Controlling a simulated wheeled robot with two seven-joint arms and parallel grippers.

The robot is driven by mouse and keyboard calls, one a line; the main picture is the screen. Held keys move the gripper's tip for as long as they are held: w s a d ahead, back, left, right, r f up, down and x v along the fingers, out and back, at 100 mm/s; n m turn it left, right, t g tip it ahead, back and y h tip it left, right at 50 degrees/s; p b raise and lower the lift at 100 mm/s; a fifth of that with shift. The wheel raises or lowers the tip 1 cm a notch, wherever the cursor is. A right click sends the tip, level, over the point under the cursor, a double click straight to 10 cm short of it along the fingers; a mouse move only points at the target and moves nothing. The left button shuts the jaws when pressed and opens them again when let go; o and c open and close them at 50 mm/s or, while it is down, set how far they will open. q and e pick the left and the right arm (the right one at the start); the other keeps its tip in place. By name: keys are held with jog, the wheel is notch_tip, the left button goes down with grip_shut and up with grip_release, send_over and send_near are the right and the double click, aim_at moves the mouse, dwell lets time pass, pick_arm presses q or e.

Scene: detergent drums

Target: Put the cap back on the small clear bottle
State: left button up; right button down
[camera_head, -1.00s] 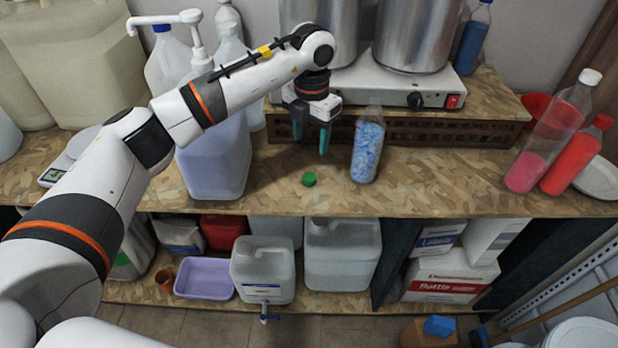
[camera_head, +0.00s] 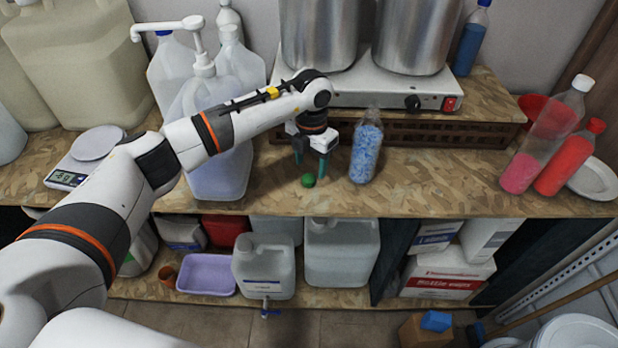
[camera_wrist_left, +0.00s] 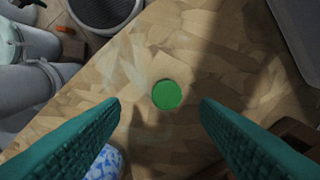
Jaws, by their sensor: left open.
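The green cap (camera_head: 308,180) lies on the wooden bench top near its front edge. In the left wrist view the cap (camera_wrist_left: 167,94) shows as a green disc between my two fingers, a little beyond their tips. The small clear bottle (camera_head: 366,150), with blue and white contents, stands upright and uncapped just right of the cap. Part of it shows at the lower left of the wrist view (camera_wrist_left: 106,164). My left gripper (camera_head: 309,174) points down, open and empty, above the cap. My right gripper is not in view.
A hotplate (camera_head: 390,86) with two metal pots stands behind. A large pump jug (camera_head: 222,170) is close left of my gripper. A pink-filled bottle (camera_head: 530,165) and a red bottle (camera_head: 565,165) stand at right. The bench between them and the clear bottle is free.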

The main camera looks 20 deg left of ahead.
aim_at(309, 178)
pick_arm(q)
jog(key=shift+f, duration=0.1)
jog(key=f+p, duration=0.2)
jog(key=f, duration=0.1)
jog(key=f+p, duration=0.1)
jog(key=shift+w+a+f, duration=0.15)
jog(key=shift+a+f, duration=0.05)
jog(key=shift+a, duration=0.1)
jog(key=shift+f, duration=0.3)
jog(key=shift+c, duration=0.2)
jog(key=c, duration=1)
